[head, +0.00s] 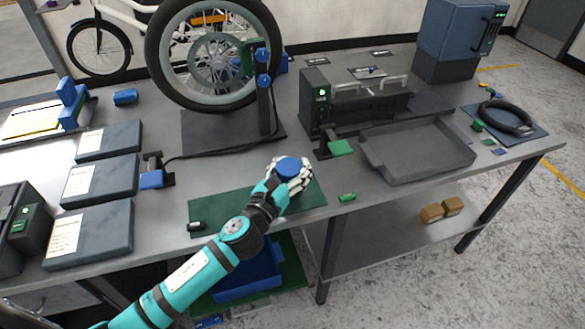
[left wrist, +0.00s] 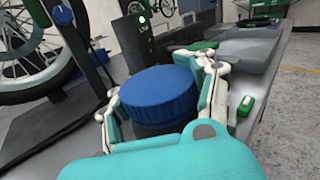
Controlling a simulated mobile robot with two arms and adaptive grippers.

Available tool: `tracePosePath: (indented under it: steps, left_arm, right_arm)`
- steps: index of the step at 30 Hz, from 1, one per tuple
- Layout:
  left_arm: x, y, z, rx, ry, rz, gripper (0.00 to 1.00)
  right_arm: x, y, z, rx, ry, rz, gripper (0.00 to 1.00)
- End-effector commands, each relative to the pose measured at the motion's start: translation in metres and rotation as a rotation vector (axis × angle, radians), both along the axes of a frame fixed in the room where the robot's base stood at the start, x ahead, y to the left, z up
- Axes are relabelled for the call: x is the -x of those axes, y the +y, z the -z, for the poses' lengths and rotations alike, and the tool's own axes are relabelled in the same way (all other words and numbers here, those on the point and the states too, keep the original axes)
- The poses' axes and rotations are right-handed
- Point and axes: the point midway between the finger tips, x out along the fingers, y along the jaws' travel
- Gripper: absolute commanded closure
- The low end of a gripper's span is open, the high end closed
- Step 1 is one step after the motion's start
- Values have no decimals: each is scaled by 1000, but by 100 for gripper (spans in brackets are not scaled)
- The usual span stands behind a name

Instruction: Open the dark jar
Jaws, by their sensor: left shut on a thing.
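The dark jar (left wrist: 158,128) with a blue lid (head: 289,166) stands over the green mat (head: 225,205) near the front edge of the workbench. In the left wrist view the wide blue lid (left wrist: 157,92) sits on the dark body, whose lower part is hidden. My left gripper (head: 292,180) has its fingers around the jar, just below and beside the lid. In the left wrist view the fingers (left wrist: 160,100) close on it from both sides. I cannot tell whether the lid is loose. My right gripper is not in view.
A small green block (head: 347,197) lies right of the mat, and a small black item (head: 196,226) lies on its left. A grey tray (head: 415,178) is to the right. A wheel (head: 215,57) on a stand is behind. Dark cases (head: 110,190) stand at left.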

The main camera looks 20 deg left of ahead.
Motion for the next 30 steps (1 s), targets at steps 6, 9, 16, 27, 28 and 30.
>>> tracePosePath:
  steps: [6, 9, 16, 27, 28, 30]
  left_arm:
    - [-21, 8, 3, 1, -1, 1, 100]
    - [-21, 8, 18, 5, 3, -1, 100]
    - [-21, 8, 38, 1, 0, -1, 100]
    - [-20, 8, 41, 1, 0, 0, 50]
    - [-20, 8, 41, 1, 1, 0, 47]
    - [-20, 8, 41, 0, 1, 0, 37]
  right_arm:
    - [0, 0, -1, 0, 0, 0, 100]
    - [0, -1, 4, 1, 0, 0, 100]
    - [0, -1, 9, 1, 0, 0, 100]
    - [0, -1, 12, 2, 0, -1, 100]
    - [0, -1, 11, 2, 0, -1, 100]
    - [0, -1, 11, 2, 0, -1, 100]
